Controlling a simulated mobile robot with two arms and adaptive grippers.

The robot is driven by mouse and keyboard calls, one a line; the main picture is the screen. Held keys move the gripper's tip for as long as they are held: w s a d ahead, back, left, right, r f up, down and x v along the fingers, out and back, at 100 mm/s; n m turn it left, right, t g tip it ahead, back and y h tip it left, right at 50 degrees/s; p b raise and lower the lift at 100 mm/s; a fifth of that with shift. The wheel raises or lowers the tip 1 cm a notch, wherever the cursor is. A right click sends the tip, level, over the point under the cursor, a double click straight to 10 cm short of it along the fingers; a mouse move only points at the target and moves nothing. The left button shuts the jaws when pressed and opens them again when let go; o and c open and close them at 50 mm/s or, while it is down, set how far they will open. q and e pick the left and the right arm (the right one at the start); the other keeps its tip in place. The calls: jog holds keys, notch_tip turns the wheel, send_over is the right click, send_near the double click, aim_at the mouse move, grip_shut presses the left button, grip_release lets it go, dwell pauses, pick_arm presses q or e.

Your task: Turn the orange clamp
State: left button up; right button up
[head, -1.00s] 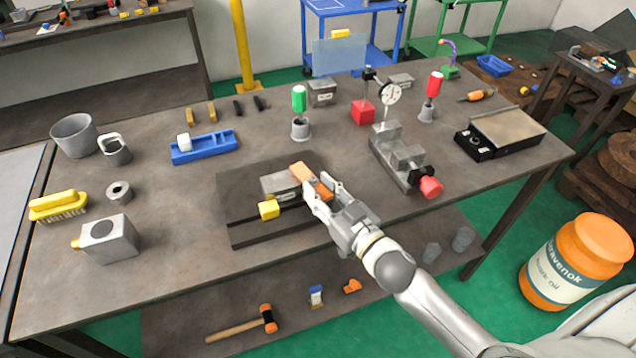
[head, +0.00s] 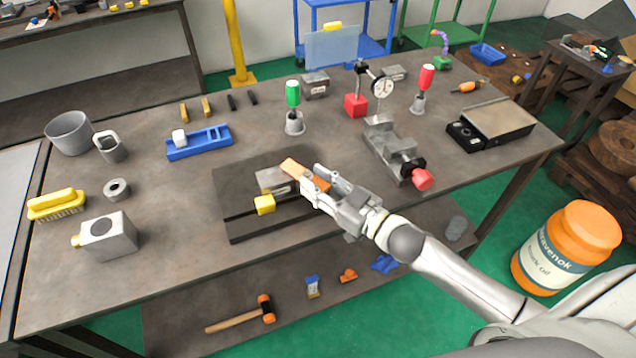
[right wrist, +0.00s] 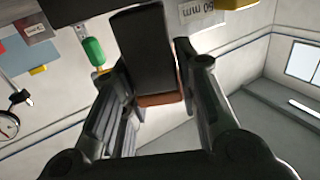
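The orange clamp (head: 304,174) is a bar on top of the grey block (head: 274,181) on the dark slotted plate (head: 240,229). It lies slanted, its near end pointing right and toward me. My right gripper (head: 311,180) is at that near end, one finger on each side. In the right wrist view, a dark bar (right wrist: 143,50) with an orange end (right wrist: 160,99) lies between the fingers (right wrist: 146,64). The fingers look spread, with narrow gaps beside the bar; contact is unclear. My left gripper is out of view.
A yellow block (head: 264,204) sits at the plate's front left. A grey vise with a red knob (head: 422,179) stands to the right, a blue tray (head: 199,143) behind left. The table's front edge lies close below the plate. Bare tabletop is left of the plate.

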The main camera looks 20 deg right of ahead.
jog(key=o, duration=0.4)
jog(key=shift+s, duration=0.1)
jog(key=v, duration=1.2)
dwell(0.4)
